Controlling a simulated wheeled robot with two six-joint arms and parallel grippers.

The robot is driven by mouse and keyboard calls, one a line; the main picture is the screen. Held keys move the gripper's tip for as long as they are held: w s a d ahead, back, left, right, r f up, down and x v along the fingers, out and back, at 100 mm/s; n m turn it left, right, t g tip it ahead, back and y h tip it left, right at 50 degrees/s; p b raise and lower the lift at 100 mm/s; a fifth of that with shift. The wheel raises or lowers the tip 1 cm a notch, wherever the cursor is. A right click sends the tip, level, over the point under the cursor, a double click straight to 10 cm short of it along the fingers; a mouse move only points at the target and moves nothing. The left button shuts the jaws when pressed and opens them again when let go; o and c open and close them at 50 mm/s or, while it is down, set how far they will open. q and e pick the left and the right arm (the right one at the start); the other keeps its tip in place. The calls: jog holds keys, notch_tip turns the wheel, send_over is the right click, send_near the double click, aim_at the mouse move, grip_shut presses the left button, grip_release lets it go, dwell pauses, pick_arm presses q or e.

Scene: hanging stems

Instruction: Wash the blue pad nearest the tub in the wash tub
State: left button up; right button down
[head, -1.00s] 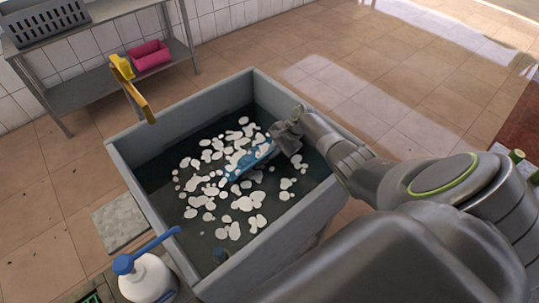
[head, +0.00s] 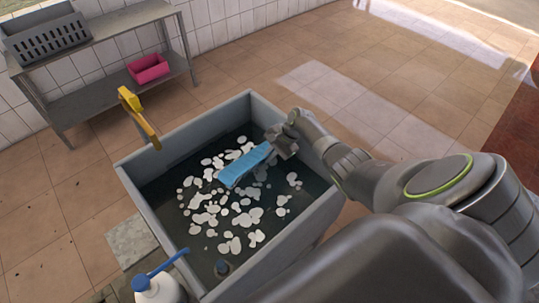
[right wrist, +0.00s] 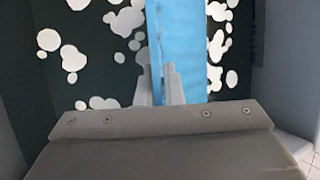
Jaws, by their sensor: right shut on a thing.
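The blue pad (head: 245,165) is a flat, light blue oblong over the wash tub (head: 308,215). My right gripper (head: 272,148) is shut on the pad's right end. In the head view the pad shows whole and clear of foam on top; I cannot tell exactly how high it is above the water. The right wrist view shows the pad (right wrist: 178,45) running away from the gripper (right wrist: 165,85). The grey tub holds dark water with white foam patches (head: 235,245). My left gripper is not in view.
A yellow tap (head: 140,115) stands at the tub's far left edge. A white bottle with a blue pump (head: 158,288) is at the front left. A metal shelf (head: 100,95) by the wall holds a grey crate (head: 48,38) and a pink bin (head: 148,69). Tiled floor lies open behind the tub.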

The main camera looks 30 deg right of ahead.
notch_tip(320, 180, up, 5)
jog(key=p, duration=0.4)
notch_tip(320, 180, up, 3)
jog(key=shift+f+p, duration=0.15)
jog(key=shift+p, duration=0.9)
jog(key=shift+r, duration=0.2)
notch_tip(320, 180, up, 16)
jog(key=shift+s+f, duration=0.1)
jog(key=shift+f, duration=0.05)
dwell(0.3)
